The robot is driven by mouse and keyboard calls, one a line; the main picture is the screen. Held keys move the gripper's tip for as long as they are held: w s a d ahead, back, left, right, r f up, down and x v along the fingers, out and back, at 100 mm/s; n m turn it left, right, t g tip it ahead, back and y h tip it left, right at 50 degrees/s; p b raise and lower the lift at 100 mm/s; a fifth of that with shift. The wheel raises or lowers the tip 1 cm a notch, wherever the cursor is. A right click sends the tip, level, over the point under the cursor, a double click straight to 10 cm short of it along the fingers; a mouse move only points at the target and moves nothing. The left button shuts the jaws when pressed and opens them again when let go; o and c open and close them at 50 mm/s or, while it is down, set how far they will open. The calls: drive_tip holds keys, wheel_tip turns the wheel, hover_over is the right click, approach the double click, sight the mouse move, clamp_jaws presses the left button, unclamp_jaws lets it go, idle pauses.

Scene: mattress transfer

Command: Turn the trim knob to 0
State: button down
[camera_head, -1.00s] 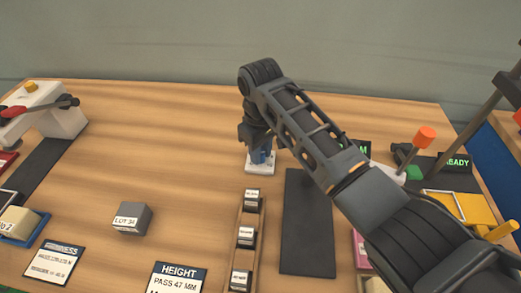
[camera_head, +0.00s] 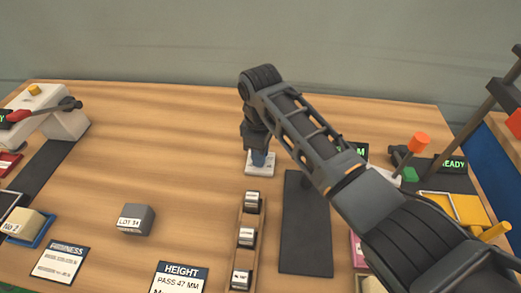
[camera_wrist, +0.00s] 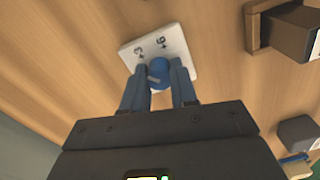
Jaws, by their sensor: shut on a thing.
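The trim knob (camera_wrist: 158,72) is a round blue knob with a lighter pointer line, on a white base plate (camera_wrist: 170,38). In the wrist view the plate shows the marks +3 and +6; the rest of its scale, including any 0, is hidden. My gripper (camera_wrist: 160,78) points down over the plate with its two blue fingers shut on the knob, one on each side. In the head view the plate (camera_head: 260,169) stands near the table's middle, and my gripper (camera_head: 258,158) is over it, hiding most of the knob.
A wooden rack (camera_head: 246,215) with several small labelled blocks and a dark mat (camera_head: 306,240) lie in front of the knob plate. A grey LOT 34 block (camera_head: 136,219) sits to the left. A lever with an orange top (camera_head: 421,139) stands to the right. The table behind is clear.

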drive_tip(key=n, duration=0.4)
drive_tip(key=shift+r+n+p, duration=0.1)
drive_tip(key=shift+n+p, duration=0.2)
drive_tip(key=shift+p, duration=0.05)
drive_tip(key=shift+n, duration=2.2)
drive_tip(key=c, duration=0.9)
unclamp_jaws()
drive_tip(key=shift+r, duration=3.85)
